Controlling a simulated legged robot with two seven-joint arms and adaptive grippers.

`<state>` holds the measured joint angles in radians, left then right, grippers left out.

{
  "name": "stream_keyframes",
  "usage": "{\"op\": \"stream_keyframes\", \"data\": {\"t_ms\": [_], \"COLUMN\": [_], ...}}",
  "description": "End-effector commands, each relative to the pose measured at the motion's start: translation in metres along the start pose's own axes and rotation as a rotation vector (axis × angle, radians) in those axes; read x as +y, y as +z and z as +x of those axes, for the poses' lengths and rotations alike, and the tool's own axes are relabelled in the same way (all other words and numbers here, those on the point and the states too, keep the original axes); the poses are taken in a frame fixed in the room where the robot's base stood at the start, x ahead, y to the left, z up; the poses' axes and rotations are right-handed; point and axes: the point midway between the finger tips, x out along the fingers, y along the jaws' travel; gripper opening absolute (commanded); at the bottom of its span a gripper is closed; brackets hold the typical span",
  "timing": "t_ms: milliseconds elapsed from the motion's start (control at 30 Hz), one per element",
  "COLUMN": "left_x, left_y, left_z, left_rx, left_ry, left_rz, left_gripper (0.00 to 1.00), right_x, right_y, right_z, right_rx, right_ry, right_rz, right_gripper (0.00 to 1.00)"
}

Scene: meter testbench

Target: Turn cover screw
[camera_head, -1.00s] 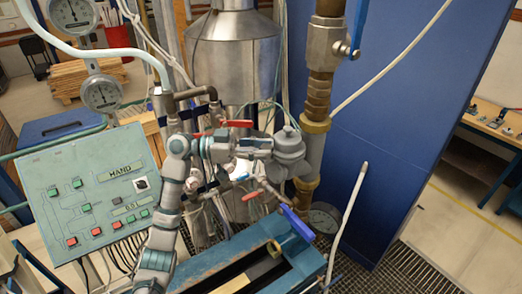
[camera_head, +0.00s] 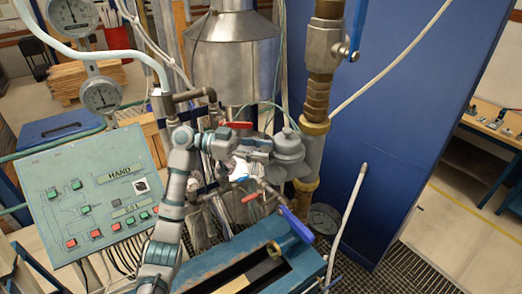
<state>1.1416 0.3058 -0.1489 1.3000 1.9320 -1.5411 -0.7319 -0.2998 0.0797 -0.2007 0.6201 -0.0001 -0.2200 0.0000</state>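My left arm comes up from the bottom left, and its gripper (camera_head: 262,152) points right at the grey round meter body (camera_head: 289,147) on the pipework. The fingertips are close to or against the meter's left side; I cannot tell whether they touch. The fingers are small and blend with the grey parts, so their opening is unclear. The meter has a domed top with a small knob. I cannot make out the cover screw; it may be hidden or too small. My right gripper is not in view.
A thick brass-fitted pipe (camera_head: 317,95) stands right of the meter. A red valve handle (camera_head: 238,125) sits just above my gripper. A green control panel (camera_head: 85,195) stands left, a blue trough (camera_head: 230,262) in front, and a blue wall (camera_head: 400,110) right.

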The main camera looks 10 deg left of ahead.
Motion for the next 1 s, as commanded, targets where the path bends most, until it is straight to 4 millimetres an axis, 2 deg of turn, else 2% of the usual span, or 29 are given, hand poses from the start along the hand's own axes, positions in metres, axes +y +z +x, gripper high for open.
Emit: {"op": "stream_keyframes", "data": {"t_ms": [300, 433, 567, 800, 1000], "left_x": [0.001, 0.001, 0.000, -0.002, -0.002], "left_y": [-0.001, -0.002, -0.001, 0.000, 0.001], "left_z": [0.000, -0.008, -0.030, -0.085, -0.114], "left_rx": [0.001, 0.002, 0.002, 0.002, 0.001], "left_ry": [-0.001, -0.003, -0.005, -0.003, -0.002], "left_rz": [0.002, 0.001, 0.000, -0.001, 0.000], "left_gripper": [0.60, 0.60, 0.60, 0.60, 0.60], "right_x": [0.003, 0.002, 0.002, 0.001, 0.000], "right_y": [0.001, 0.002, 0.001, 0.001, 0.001], "right_z": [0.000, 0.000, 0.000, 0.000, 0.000], "right_rx": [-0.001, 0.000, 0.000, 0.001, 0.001], "right_ry": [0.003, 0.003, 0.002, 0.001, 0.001], "right_rz": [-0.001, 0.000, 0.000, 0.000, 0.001], "right_gripper": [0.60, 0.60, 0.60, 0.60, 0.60]}}
